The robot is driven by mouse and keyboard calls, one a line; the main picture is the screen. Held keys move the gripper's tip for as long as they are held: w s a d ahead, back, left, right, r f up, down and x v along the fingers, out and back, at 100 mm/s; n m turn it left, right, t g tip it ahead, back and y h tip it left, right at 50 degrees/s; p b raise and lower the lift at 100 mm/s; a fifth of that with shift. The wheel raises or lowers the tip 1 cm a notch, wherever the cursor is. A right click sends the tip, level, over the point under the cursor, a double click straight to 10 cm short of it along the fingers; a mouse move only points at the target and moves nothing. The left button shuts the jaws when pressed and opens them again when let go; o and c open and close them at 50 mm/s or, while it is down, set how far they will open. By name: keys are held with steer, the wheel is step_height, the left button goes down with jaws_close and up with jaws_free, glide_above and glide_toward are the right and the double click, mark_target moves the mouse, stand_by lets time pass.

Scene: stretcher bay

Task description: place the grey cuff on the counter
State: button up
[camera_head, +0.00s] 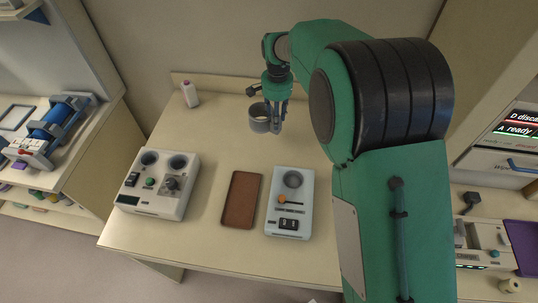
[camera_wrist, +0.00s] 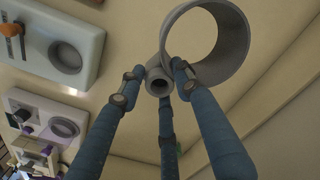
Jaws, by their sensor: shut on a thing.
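The grey cuff (camera_head: 259,123) is an open ring with a small tube on its side, seen over the back part of the counter (camera_head: 222,135). My gripper (camera_head: 276,122) points down beside the ring. In the wrist view my gripper's blue fingers (camera_wrist: 156,82) close around the cuff's small tube, and the large ring of the cuff (camera_wrist: 246,45) stands out to the upper right. The cream counter (camera_wrist: 135,30) lies beyond it. I cannot tell whether the cuff's underside touches the counter.
A white two-well device (camera_head: 150,203), a brown tray (camera_head: 231,222) and a pale blue device with an orange knob (camera_head: 280,228) stand nearer the front of the counter. A white bottle (camera_head: 190,94) is at the back left. Bare counter lies between the bottle and the cuff.

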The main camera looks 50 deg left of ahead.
steer(key=shift+f, duration=2.9)
steer(key=shift+b, duration=0.3)
steer(key=shift+f, duration=1.9)
steer(key=shift+f, duration=0.1)
steer(key=o, duration=1.3)
step_height(320, 180, up, 12)
steer(key=shift+r+p, duration=0.1)
steer(key=shift+p, duration=0.35)
